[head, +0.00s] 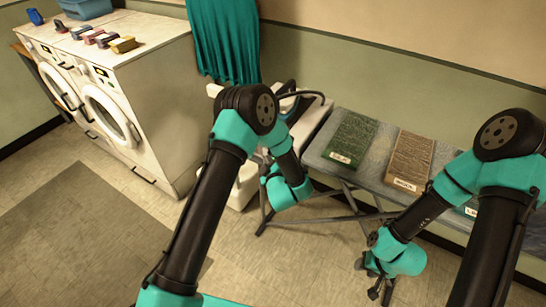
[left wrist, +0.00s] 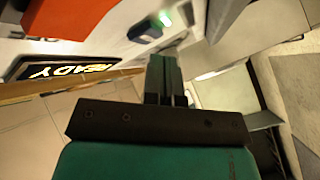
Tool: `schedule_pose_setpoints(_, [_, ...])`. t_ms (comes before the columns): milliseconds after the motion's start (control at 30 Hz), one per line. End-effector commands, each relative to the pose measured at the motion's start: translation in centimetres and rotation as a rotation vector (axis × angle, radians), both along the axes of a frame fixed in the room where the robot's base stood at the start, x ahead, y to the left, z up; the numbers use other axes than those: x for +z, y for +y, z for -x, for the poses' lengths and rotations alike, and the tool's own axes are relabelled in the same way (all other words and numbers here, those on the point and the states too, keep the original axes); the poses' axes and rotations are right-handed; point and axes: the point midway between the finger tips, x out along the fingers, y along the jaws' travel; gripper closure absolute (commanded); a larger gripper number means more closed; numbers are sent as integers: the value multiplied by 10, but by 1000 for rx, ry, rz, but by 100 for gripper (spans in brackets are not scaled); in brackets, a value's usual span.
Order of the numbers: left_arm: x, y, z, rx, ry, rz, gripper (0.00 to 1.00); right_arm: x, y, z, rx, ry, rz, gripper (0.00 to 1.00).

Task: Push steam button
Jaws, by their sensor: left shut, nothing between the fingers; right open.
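My left gripper shows in the left wrist view (left wrist: 165,75) with its fingers together and nothing between them. Ahead of the fingertips is a small dark blue button-like block (left wrist: 145,28) on a pale panel, beside a glowing green light (left wrist: 165,18). I cannot tell whether the fingertips touch it. A display (left wrist: 72,67) reads READY, upside down. In the head view my left arm hides its gripper and most of the white steam station. The iron (head: 287,103) rests there behind the arm. My right gripper (head: 378,290) is open and empty, low over the floor.
An ironing board (head: 372,172) along the wall holds a green folded cloth (head: 350,138) and a brown one (head: 410,158). White washers (head: 135,95) stand at left with small colored blocks and a blue bin (head: 85,8) on top. A teal curtain (head: 224,40) hangs behind.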

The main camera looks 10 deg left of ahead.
Motion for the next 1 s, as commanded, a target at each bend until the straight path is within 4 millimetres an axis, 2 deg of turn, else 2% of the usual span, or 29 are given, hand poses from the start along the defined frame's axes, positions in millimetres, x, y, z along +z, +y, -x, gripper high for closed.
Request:
schedule_pose_setpoints(433, [0, 2, 5, 1, 1, 0, 100, 0, 0, 0, 0, 0, 0, 57])
schedule_pose_setpoints(1000, [0, 16, 46, 1, 1, 0, 100, 0, 0, 0, 0, 0, 0, 57])
